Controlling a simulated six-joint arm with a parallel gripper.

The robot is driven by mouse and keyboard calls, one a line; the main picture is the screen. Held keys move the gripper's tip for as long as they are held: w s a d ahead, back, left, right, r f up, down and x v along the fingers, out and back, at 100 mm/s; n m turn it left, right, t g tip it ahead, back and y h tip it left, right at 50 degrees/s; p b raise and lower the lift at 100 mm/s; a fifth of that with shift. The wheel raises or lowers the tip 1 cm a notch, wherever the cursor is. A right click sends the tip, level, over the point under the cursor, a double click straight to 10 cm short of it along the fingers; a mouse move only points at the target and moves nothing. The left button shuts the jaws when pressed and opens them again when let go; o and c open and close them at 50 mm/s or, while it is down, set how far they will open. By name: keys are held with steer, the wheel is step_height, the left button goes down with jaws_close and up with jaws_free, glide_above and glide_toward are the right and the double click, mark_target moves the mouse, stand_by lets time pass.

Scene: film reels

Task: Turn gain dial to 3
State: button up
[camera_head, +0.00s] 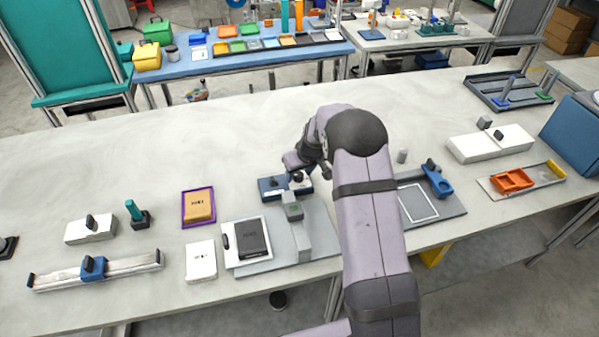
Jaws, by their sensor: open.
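A small dark blue box (268,194) sits on the pale bench near the middle, with dark round knobs on its top. One knob (297,177) is just below the end of my gripper. The numbers and pointer of the gain dial are too small to read, and I cannot tell which knob is the gain dial. My gripper (296,168) is open and hangs over the right part of the blue box. I cannot tell whether its fingers touch or surround the knob. My wrist and gripper hide part of the box's back.
A grey fixture (301,235) with an upright arm stands just in front of the box. A purple-edged tray (184,222) with a tan block lies to the left. A grey plate (451,208) with a blue clamp lies to the right. The bench behind the box is clear.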

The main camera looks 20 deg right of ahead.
steer(key=c, duration=1.1)
steer(key=shift+o, duration=0.2)
